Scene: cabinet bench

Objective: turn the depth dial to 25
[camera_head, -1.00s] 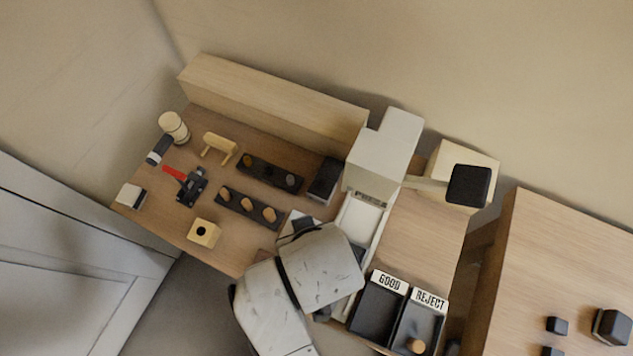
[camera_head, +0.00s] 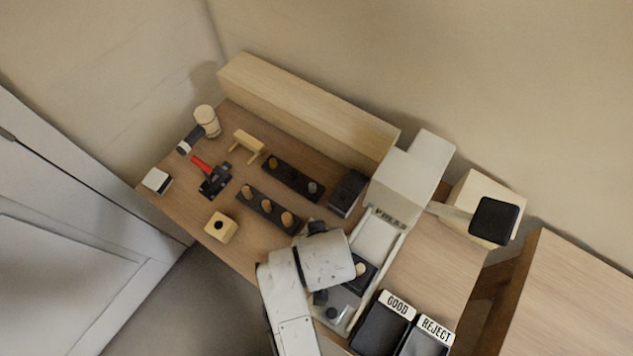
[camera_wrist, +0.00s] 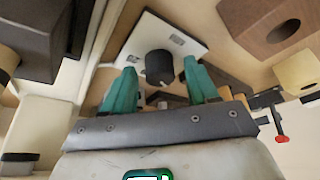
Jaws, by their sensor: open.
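The dial is a black round knob (camera_wrist: 159,68) on a white plate (camera_wrist: 140,48) with small dark markings, seen in the wrist view. My gripper (camera_wrist: 158,80) is open, with one teal finger to each side of the knob in the picture. I see no contact between fingers and knob, and the gap in depth is hard to judge. The markings are too small to read, so the dial's setting cannot be told. In the head view my arm covers the gripper, and I cannot make out the dial there.
A brown block with a hole (camera_wrist: 283,31) and a red-tipped lever (camera_wrist: 281,138) show in the wrist view. In the head view, a knob strip (camera_head: 268,208), a pale machine (camera_head: 405,180) and the GOOD tray (camera_head: 383,328) surround my arm.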

